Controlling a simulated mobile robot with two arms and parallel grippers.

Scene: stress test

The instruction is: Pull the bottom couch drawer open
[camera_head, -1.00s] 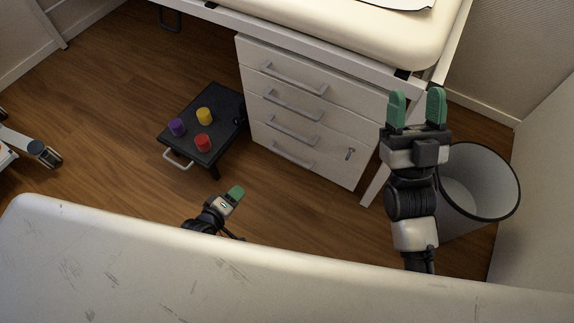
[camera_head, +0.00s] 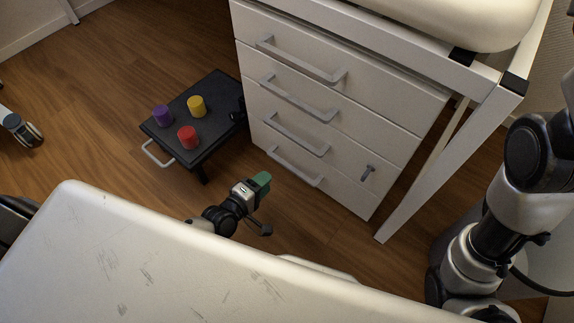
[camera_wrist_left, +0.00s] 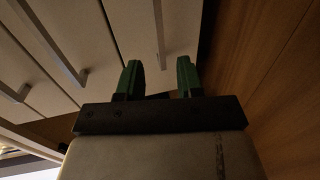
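The white drawer unit stands under the couch frame. Its bottom drawer (camera_head: 340,192) looks closed, flush with the drawers above. The grey bar handle of the bottom drawer (camera_head: 294,166) shows clear in the head view. My left gripper (camera_head: 264,182) is low, just left of and below that handle, its fingers pointing toward the unit. In the left wrist view the green fingers (camera_wrist_left: 160,76) are spread with a gap between them. A bar handle (camera_wrist_left: 158,32) lies ahead in line with that gap; contact cannot be told. My right arm shows at right; its gripper is out of view.
A low black stool (camera_head: 213,137) with purple, yellow and red cylinders stands left of the unit. A white couch leg (camera_head: 415,190) stands right of it. A scuffed white surface (camera_head: 150,250) fills the foreground.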

